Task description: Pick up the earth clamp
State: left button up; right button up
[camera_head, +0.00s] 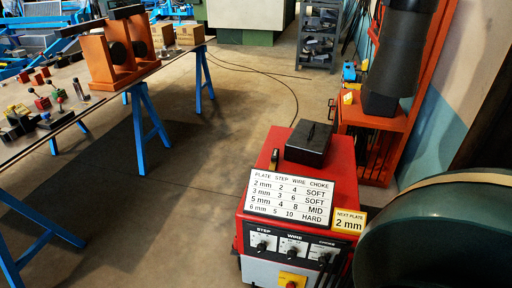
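I cannot pick out the earth clamp for certain. Small dark tools (53,120) and several small red-and-black pieces (41,102) lie on the table (110,92) at the left, too small to name. A red welding machine (340,185) stands at the lower middle, with a black box (307,143) on top. A small dark red piece (275,158) sits beside the box; I cannot tell what it is. Neither of my grippers is in view.
A plate chart (290,196) and a "2 mm" card (347,221) front the machine. An orange rack (378,134) stands behind. The floor between is clear except for a thin cable.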

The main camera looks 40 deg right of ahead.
aim_at(275, 155)
jog(key=i, duration=1.05)
jog(key=i+z, duration=0.1)
jog(key=i, duration=1)
jog(key=i+j, duration=0.2)
jog(key=i, duration=0.85)
jog(key=z, duration=0.4)
jog(key=i+z, duration=0.1)
jog(key=z, duration=0.7)
jog(key=i+j+z, duration=0.1)
jog(key=z, duration=2.05)
